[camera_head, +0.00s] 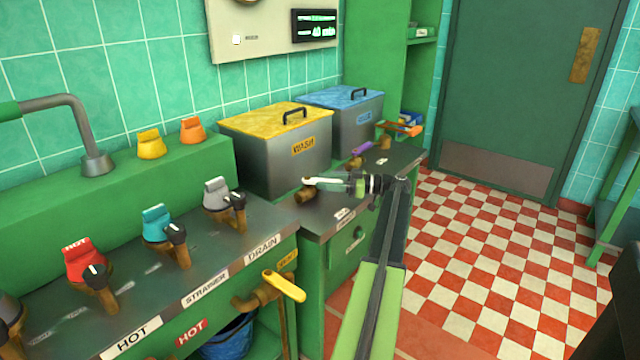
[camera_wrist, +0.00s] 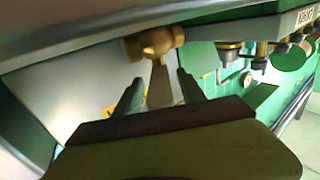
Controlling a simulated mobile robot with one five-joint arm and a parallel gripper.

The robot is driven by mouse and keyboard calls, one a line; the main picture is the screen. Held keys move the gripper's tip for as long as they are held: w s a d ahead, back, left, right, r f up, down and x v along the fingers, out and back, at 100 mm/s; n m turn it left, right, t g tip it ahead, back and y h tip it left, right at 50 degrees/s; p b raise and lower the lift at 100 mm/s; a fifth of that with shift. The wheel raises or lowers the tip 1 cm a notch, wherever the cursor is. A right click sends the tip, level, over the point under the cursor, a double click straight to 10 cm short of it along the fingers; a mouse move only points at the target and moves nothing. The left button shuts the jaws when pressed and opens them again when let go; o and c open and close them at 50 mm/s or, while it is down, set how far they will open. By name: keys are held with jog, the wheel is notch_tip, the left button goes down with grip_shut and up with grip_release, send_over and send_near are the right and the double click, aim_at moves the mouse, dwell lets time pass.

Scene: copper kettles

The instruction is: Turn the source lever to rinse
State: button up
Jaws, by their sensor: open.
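A brass valve (camera_head: 304,194) with a white lever (camera_head: 324,183) sits on the counter in front of the WASH tank. I cannot tell from its label whether this is the source lever, and no rinse mark is readable. My gripper (camera_head: 342,182) is at the lever's right end in the head view. In the wrist view the brass valve (camera_wrist: 153,42) is ahead, and its pale lever (camera_wrist: 160,88) points back between my two fingers. My gripper (camera_wrist: 160,90) is open, one finger on each side of the lever. Contact cannot be told.
The yellow-lidded WASH tank (camera_head: 283,150) and a blue-lidded tank (camera_head: 345,117) stand behind. A purple lever (camera_head: 363,151) and an orange lever (camera_head: 403,129) are farther along the counter. A yellow lever (camera_head: 285,286) sticks out below the counter edge. The checkered floor (camera_head: 490,260) is clear.

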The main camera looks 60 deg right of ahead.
jog(key=v, duration=1.6)
jog(key=shift+c, duration=0.2)
